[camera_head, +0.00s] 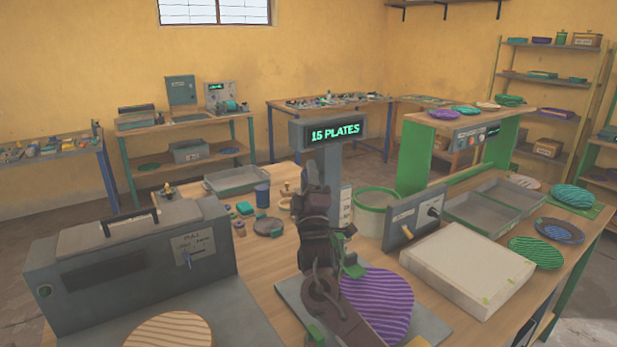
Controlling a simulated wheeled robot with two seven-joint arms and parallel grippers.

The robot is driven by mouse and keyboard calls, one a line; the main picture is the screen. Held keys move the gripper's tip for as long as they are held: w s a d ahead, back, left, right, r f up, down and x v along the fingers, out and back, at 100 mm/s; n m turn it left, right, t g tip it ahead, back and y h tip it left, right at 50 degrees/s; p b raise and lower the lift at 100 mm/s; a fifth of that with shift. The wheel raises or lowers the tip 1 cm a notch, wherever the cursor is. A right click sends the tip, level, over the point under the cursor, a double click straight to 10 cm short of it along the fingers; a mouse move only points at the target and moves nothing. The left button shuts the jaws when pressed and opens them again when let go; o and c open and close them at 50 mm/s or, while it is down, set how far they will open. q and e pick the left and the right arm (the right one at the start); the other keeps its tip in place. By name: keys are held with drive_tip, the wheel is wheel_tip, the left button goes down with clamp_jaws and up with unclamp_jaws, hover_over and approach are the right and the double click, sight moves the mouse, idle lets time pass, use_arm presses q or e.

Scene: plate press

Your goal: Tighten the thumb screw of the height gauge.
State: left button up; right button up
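My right gripper (314,203) is dark brown and stands in front of the grey post below the "15 PLATES" display (334,131). Its fingers blend into my dark wrist, so I cannot tell whether they are open or hold anything. A pale upright piece with markings (346,206) shows just right of the gripper; it may be part of the height gauge, but I cannot be sure. I cannot make out the thumb screw; my gripper and arm cover much of this spot. My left gripper is not in view.
A purple striped plate (385,300) lies beside my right arm. A grey box machine with a handle (130,265) stands at left. A green-rimmed bucket (376,208), a panel with a lever (415,217) and a white block (467,266) crowd the right. Small parts lie left of the gripper.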

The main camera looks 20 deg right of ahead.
drive_tip(key=shift+s, duration=0.1)
drive_tip(key=v, duration=0.7)
drive_tip(key=shift+s+f+p, duration=0.2)
drive_tip(key=shift+s+p, duration=0.05)
drive_tip(key=shift+p, duration=0.05)
